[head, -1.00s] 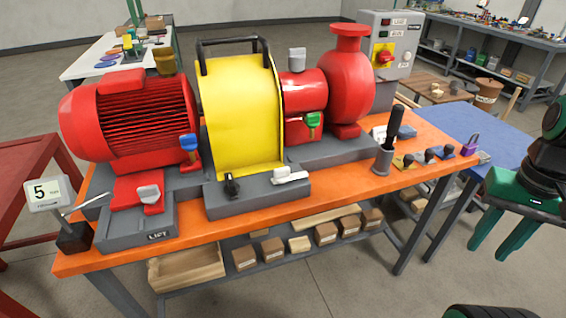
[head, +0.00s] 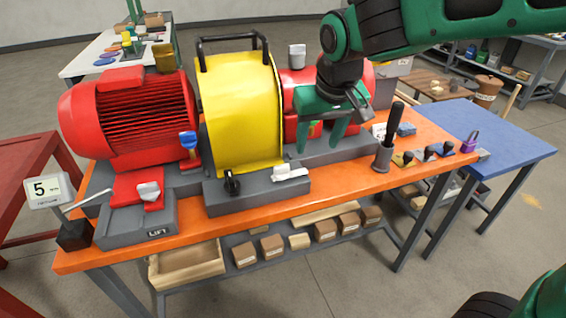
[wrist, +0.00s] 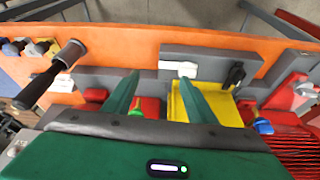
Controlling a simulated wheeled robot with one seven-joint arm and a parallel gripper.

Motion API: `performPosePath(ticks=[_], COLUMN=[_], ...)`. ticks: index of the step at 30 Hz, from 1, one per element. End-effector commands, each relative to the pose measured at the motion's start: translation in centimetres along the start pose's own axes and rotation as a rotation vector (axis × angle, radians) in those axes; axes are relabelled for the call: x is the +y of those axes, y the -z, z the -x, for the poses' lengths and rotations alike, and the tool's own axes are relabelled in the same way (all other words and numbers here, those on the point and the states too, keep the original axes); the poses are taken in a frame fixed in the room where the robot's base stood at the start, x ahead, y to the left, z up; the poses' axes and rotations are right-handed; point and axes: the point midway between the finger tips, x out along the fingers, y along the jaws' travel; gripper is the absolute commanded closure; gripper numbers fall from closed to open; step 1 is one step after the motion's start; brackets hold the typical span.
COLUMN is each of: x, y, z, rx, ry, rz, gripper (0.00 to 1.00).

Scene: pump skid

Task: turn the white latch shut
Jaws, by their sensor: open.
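The white latch (head: 290,172) sits on the grey base at the front right foot of the yellow guard (head: 236,115). Its lever lies roughly along the base's front edge, pointing right. In the wrist view the latch (wrist: 178,69) shows just beyond the fingertips, close to one of them. My gripper (head: 320,147) is open and empty, pointing down in front of the red pump section, above and a little right of the latch. It also shows in the wrist view (wrist: 160,78), its two green fingers apart. The fingers are not touching the latch.
A black knob (head: 232,185) is left of the latch on the same base. An upright black-handled lever (head: 392,125) stands to the right, with several small knobs beyond it. The red motor (head: 130,110) is at left.

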Motion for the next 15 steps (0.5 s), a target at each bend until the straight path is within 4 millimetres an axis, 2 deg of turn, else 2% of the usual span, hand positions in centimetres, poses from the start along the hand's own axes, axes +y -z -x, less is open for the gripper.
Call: performPosePath(ticks=[1,3,6,11,15], x=[-2.2,-4.3,-6.0,-6.5,-6.6], y=[0.5,1.0,1.3,1.4,1.4], z=[0.0,0.1,0.1,-0.9,-3.1], rx=[0.011,0.026,0.037,0.039,0.036], ry=[0.016,0.034,0.048,0.052,0.05], rz=[0.033,0.059,0.081,0.087,0.087], gripper=[0.48,0.48,0.48,0.48,0.48])
